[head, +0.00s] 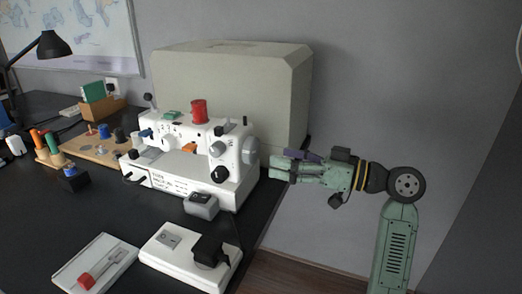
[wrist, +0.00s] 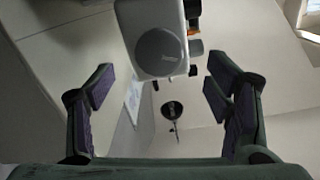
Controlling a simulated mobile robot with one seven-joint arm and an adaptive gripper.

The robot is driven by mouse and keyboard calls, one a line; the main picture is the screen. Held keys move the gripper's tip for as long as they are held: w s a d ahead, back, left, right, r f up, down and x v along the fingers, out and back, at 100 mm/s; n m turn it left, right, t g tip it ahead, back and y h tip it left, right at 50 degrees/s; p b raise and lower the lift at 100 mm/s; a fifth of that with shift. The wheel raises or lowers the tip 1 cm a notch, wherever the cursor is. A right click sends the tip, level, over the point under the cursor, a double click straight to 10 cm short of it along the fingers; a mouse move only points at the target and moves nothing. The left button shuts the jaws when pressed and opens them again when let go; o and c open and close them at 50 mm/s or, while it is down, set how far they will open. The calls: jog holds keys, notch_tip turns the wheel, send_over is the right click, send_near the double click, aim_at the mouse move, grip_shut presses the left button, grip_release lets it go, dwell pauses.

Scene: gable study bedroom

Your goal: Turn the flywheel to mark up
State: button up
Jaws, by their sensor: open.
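The flywheel (head: 250,151) is a grey round wheel on the right end of the white sewing machine (head: 165,176). In the wrist view the flywheel (wrist: 161,52) is a grey disc on the white housing, ahead of and between my fingers, towards the top. Small lettering shows on its lower right; I cannot make out a mark. My gripper (head: 279,167) is open and empty, to the right of the flywheel and a little lower. In the wrist view its fingers (wrist: 160,88) stand wide apart and do not touch the wheel.
A large beige cover (head: 232,75) stands behind the machine. A grey power block (head: 201,205) and a white plate with a black plug (head: 190,257) lie in front. A thread board (head: 95,150) and black lamp (head: 54,44) are left.

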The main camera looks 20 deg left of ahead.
aim_at(256, 153)
jog(key=a, duration=0.6)
jog(key=shift+w+a+p, duration=0.15)
jog(key=shift+a+p, duration=0.05)
jog(key=shift+p, duration=0.2)
jog(key=c, duration=1.1)
jog(key=shift+c, duration=0.2)
